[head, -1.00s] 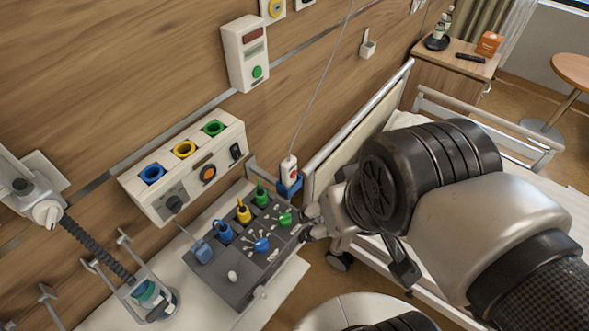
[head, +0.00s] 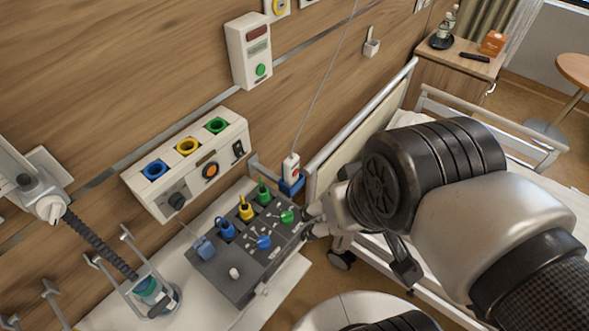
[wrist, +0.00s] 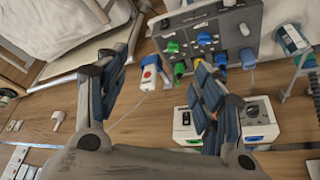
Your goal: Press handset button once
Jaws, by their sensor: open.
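The handset (head: 291,168) is white with a red button and sits upright in a blue holder on a thin cord by the bed's head end. In the wrist view the handset (wrist: 150,79) shows its red button face, between my spread fingers in the picture. My gripper (wrist: 160,68) is open and empty. In the head view my gripper (head: 311,221) is beside the grey device, below and right of the handset, and is partly hidden by my wrist. I see no contact with the button.
A grey device (head: 230,281) with coloured connectors stands close to my gripper. Above it is a wall panel (head: 146,202) with coloured sockets. The bed rail (head: 365,104) is to the right. A bedside cabinet (head: 446,82) holds bottles.

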